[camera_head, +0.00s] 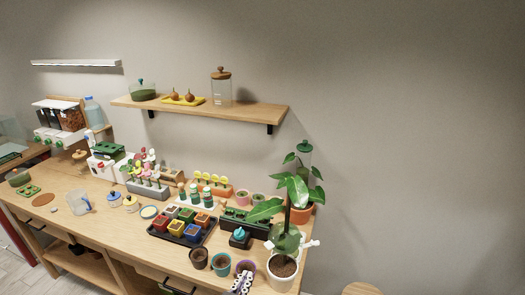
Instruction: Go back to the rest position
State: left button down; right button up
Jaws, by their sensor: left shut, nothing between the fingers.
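My left gripper (241,281) shows at the bottom edge of the head view, pale with dark gaps. It is shut and empty. It overlaps the front edge of the wooden workbench (118,229) in the picture, just below a small purple-rimmed pot (246,267). Whether it touches the pot or bench cannot be told. The rest of the left arm is cut off by the frame. My right gripper is not in view.
A dark tray (158,234) holds several coloured pots. A wooden shelf (245,113) hangs above.

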pick_arm(q)
jog(key=s+a+f+n+g+y+b, duration=0.1)
jog(key=s+a+f+g+b, duration=0.1)
jog(key=a, duration=0.4)
jog(key=s+a+f+n+g+y+b, duration=0.1)
jog(key=s+a+f+n+g+y, duration=0.1)
jog(key=s+a+f+g, duration=0.2)
jog(key=s+a, duration=0.3)
jog(key=shift+s+f+y+b, duration=0.15)
jog(key=shift+y+b, duration=0.15)
jog(key=shift+b, duration=0.05)
dwell(0.9)
